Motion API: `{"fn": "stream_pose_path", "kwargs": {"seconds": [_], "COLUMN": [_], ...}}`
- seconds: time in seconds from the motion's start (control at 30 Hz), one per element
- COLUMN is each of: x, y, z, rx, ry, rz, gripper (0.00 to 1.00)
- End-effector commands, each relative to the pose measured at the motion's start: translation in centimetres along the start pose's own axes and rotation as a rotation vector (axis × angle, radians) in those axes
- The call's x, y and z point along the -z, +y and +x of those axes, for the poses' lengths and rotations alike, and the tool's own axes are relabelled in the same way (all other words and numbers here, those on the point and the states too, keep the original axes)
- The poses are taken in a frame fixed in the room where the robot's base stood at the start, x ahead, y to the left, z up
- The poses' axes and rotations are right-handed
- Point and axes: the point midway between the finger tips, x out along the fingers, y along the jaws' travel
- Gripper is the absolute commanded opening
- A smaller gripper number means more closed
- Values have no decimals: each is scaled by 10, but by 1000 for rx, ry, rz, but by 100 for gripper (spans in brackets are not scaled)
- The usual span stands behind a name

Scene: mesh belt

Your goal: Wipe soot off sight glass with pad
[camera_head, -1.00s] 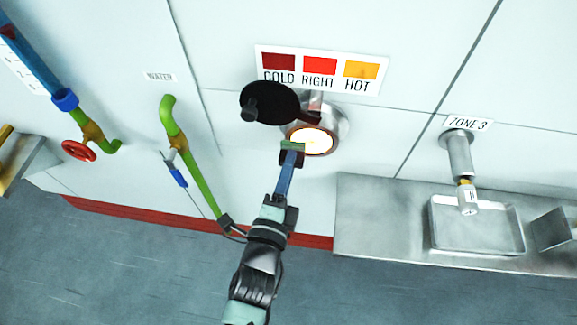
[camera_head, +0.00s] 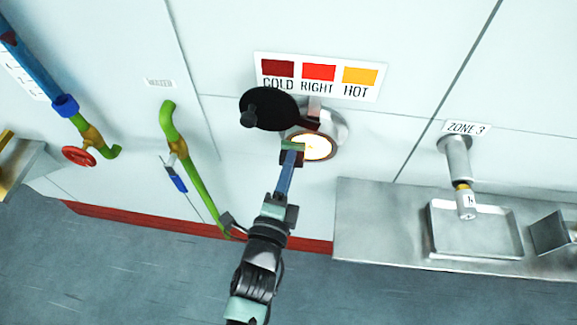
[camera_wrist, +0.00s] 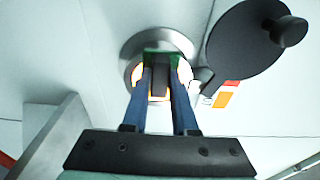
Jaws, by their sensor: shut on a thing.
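The sight glass (camera_head: 317,147) is a round, bright yellow-white window in a metal ring on the wall. Its black round cover (camera_head: 268,109) is swung aside to the upper left. My gripper (camera_head: 291,160) is shut on a small pad with a green face (camera_head: 293,145), at the lower left edge of the glass. In the wrist view the pad (camera_wrist: 163,56) sits between my blue fingertips, in front of the glass, and hides its middle. I cannot tell whether the pad touches the glass. Soot cannot be made out on the visible glass.
A COLD/RIGHT/HOT colour sign (camera_head: 319,76) is above the glass. A green pipe (camera_head: 197,178) and a red valve wheel (camera_head: 78,156) are to the left. A steel counter (camera_head: 380,220) with a tray (camera_head: 436,232) under a nozzle (camera_head: 459,160) is to the right.

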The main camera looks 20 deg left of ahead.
Motion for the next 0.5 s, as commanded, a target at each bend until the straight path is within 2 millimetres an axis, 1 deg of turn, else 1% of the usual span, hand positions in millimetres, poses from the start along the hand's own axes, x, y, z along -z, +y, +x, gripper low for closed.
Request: {"fn": "stream_pose_path", "kwargs": {"seconds": [0.4, 0.5], "x": [0, 3], "y": [0, 2], "z": [7, 7], "rx": [0, 0], "ry": [0, -2], "rz": [-1, -2], "gripper": [0, 0]}}
